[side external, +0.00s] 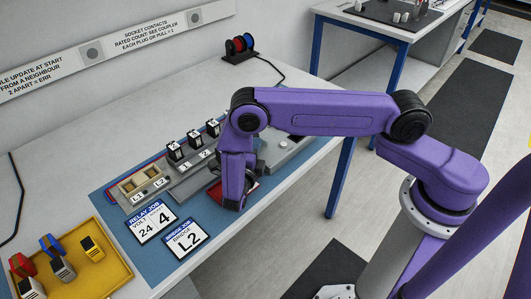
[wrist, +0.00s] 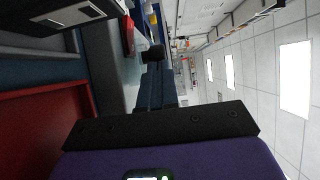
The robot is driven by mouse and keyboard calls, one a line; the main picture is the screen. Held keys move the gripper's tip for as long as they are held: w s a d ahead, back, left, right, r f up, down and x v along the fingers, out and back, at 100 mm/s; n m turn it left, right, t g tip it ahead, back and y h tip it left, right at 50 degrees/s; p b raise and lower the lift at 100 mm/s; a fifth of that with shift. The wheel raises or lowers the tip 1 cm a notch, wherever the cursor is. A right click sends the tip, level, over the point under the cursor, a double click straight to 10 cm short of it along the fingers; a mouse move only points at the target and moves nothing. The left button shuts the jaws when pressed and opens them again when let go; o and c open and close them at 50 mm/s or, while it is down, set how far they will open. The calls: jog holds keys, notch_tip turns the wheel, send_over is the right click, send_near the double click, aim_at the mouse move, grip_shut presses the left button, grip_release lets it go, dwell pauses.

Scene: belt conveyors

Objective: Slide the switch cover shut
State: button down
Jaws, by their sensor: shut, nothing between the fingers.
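My gripper (side external: 232,204) is shut and empty, pointing down at the front edge of the blue mat (side external: 112,195). A red part (side external: 214,192) shows beside and behind it, mostly hidden by my gripper and forearm. It may be the switch cover; I cannot tell whether it is open or shut, or whether my fingers touch it. In the wrist view a red panel with a raised edge (wrist: 40,120) fills the lower left.
A grey rail with black relay blocks (side external: 174,151) stands behind my gripper. Job cards (side external: 152,222) lie to its left, and a yellow tray (side external: 105,284) with coloured parts is at lower left. A grey unit (side external: 288,148) is partly behind my arm.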

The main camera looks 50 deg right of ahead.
jog(key=shift+w+d, duration=0.1)
jog(key=shift+w, duration=1.45)
